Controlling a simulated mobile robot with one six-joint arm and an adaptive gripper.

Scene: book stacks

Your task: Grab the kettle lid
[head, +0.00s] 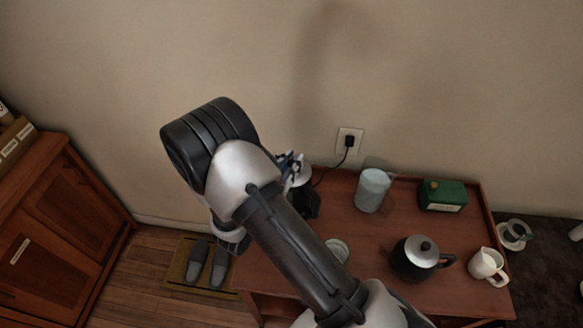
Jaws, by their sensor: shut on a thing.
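My gripper (290,162) shows small behind my arm, at the back left of the wooden table. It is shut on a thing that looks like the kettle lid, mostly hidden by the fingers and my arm. A pale rounded piece (303,176) shows right below the fingers; I cannot tell whether it is the lid or the kettle's top. A dark kettle-like body (310,203) stands under it, partly behind my arm, near the power cord. A second, black pot (412,262) stands upright at the front right with its silver lid (422,250) on.
The table (375,235) also holds a pale blue canister (372,190), a green box (442,196), a white pitcher (487,265) and a small pale dish (338,249) beside my arm. A wall outlet (348,141) is behind. A wooden cabinet (60,220) stands left.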

